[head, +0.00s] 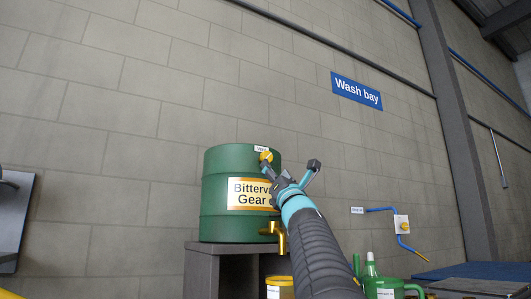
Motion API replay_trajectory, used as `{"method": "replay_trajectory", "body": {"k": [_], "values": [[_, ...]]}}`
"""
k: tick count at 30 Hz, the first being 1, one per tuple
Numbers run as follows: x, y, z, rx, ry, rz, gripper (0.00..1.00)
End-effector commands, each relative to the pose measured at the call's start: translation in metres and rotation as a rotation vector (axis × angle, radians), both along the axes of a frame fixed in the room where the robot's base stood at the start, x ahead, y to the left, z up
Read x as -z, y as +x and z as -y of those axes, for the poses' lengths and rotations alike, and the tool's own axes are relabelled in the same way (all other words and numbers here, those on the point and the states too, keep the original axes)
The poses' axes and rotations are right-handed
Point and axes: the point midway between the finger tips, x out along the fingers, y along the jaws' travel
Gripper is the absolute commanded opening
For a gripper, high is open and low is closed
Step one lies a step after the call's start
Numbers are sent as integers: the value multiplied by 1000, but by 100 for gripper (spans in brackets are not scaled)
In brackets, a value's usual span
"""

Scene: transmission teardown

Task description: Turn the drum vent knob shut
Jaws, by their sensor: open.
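The green drum (222,222) stands on a dark grey stand and carries a yellow label for gear oil. Its yellow vent knob (266,156) is on the upper right of the drum's side, just under a small white vent tag (261,149). My gripper (289,166) is open, with its two fingers spread. The left finger is at or just below the knob in the picture; I cannot tell whether it touches. The right finger is well to the right of the knob. Nothing shows between the fingers. My arm hides the drum's lower right edge.
A brass tap (277,234) sticks out low on the drum near my arm. A blue pipe with a yellow valve (405,228) is on the wall at right.

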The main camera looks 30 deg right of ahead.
Motion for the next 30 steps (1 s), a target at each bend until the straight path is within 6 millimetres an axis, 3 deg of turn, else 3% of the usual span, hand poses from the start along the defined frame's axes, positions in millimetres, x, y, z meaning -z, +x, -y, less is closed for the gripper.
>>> {"method": "replay_trajectory", "body": {"k": [3,12,19,29,30], "values": [[-22,18,3,-4,1,0,63],[-54,54,11,-6,3,0,63],[-62,65,14,-5,4,-1,63],[-62,67,14,-4,3,0,63],[-62,67,14,-4,3,0,53]]}}
